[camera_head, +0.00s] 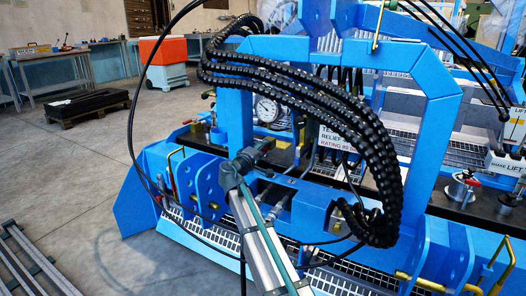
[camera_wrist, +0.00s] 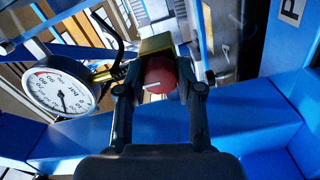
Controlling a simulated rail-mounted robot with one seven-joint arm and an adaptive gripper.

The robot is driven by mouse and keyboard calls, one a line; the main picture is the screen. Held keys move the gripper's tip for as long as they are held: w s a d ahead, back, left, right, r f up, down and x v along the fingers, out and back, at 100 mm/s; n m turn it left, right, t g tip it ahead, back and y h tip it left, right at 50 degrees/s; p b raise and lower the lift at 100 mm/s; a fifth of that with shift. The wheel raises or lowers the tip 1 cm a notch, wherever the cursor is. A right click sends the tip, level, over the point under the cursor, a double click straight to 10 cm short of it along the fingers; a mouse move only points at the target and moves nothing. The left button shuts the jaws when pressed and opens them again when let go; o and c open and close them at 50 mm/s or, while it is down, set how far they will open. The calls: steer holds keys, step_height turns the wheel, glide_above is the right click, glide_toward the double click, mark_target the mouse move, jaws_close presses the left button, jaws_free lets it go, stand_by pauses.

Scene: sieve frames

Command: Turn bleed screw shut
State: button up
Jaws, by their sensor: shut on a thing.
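The bleed screw appears as a red knob (camera_wrist: 161,76) with a white mark, in the upper middle of the wrist view. It sits in front of a yellowish block (camera_wrist: 156,45). My gripper (camera_wrist: 159,89) has one black finger on each side of the knob and is shut on it. In the head view my gripper (camera_head: 259,149) reaches in below the pressure gauge (camera_head: 266,109), inside the blue frame. The knob cannot be made out in the head view.
The gauge (camera_wrist: 62,91) stands close to the left finger in the wrist view. Thick black hoses (camera_head: 300,90) loop above and right of my arm. Blue frame plates (camera_head: 206,190) stand to the left. Open floor (camera_head: 60,180) lies farther left.

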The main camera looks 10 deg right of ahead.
steer(key=o, duration=1.2)
steer(key=shift+c, duration=0.2)
steer(key=shift+s, duration=0.15)
steer(key=v, duration=1.1)
steer(key=shift+s+a, duration=0.25)
steer(key=shift+a, duration=0.1)
